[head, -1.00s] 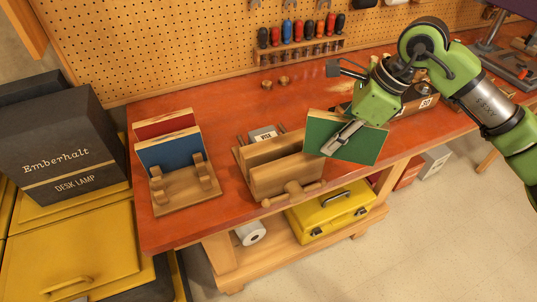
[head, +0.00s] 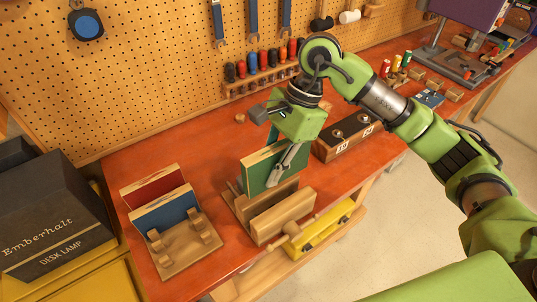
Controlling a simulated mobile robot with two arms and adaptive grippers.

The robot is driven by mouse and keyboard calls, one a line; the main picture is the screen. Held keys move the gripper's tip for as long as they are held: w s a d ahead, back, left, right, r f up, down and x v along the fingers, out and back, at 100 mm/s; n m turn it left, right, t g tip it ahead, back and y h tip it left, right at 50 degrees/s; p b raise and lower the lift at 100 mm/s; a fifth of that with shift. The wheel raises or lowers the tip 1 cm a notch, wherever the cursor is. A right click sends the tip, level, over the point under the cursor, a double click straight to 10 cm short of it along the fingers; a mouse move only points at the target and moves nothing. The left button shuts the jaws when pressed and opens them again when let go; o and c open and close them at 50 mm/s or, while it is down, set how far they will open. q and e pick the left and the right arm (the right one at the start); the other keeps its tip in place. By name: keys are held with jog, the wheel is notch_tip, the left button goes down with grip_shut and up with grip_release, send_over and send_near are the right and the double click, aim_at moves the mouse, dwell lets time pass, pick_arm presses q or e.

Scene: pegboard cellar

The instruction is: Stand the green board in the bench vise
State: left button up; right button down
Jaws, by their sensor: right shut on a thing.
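The green board (head: 259,176) is upright at the wooden bench vise (head: 284,218). Its lower edge is hidden behind the vise's front jaw, so I cannot tell how deep it sits. My right gripper (head: 281,168) is shut on the green board from above, with one finger showing on the board's front face. The vise stands on the red-topped bench with its wooden handle at the front right. My left gripper is not in view.
A wooden rack (head: 184,247) at left holds a red board (head: 152,189) and a blue board (head: 166,213). A wooden box with round knobs (head: 346,137) stands right of the vise. A desk lamp carton (head: 50,225) is at far left. Screwdrivers (head: 265,62) line the pegboard behind.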

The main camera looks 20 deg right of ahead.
jog(key=shift+s+a+r, duration=0.1)
jog(key=shift+r, duration=0.05)
jog(key=shift+s+f+b, duration=0.15)
jog(key=shift+f+b, duration=0.15)
jog(key=shift+f, duration=0.85)
notch_tip(320, 180, down, 3)
jog(key=shift+r+b, duration=0.2)
jog(key=shift+b, duration=0.3)
jog(key=shift+f, duration=0.5)
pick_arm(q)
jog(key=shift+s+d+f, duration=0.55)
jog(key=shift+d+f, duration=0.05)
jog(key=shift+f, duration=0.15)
pick_arm(e)
jog(key=shift+f, duration=0.1)
